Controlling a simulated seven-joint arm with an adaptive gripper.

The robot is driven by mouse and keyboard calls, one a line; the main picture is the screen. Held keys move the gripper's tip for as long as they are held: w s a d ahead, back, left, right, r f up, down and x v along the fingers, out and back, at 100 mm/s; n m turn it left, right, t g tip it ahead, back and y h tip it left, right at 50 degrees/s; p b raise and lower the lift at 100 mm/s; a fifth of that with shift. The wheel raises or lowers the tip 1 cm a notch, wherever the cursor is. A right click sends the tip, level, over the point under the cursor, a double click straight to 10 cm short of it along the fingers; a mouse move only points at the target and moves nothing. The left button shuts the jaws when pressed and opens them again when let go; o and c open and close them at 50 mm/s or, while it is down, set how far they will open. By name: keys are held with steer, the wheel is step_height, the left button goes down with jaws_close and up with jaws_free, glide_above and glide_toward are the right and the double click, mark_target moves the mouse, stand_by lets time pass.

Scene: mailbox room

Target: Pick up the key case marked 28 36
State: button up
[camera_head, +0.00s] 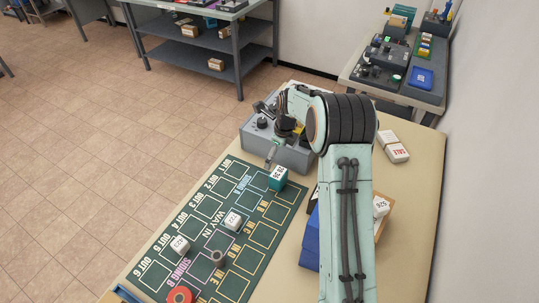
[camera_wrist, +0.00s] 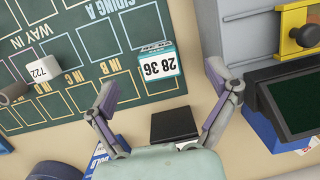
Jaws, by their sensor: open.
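The key case marked 28 36 (camera_wrist: 157,62) is a small teal block with a white label. In the wrist view it lies on the green mat near the mat's edge, ahead of my gripper (camera_wrist: 162,98) and between the lines of its two spread fingers. My gripper is open and empty, apart from the case. In the head view the case (camera_head: 277,178) stands at the mat's upper right corner, its label partly readable.
A grey box (camera_head: 293,155) with a yellow-mounted knob (camera_wrist: 305,35) stands beside the case. A black block (camera_wrist: 174,124) lies near my gripper.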

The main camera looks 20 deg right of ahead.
mark_target(279, 173)
steer(key=shift+g, duration=0.4)
steer(key=f, duration=0.1)
steer(key=s+f, duration=0.1)
steer(key=f, duration=0.2)
steer(key=shift+s+d, duration=0.15)
steer(key=shift+d, duration=0.25)
steer(key=f, duration=0.4)
steer(key=shift+w+a+f, duration=0.2)
steer(key=shift+w+f, duration=0.05)
steer(key=shift+f, duration=0.1)
steer(key=shift+w+f, duration=0.1)
steer(key=shift+f, duration=0.5)
steer(key=c, duration=1.3)
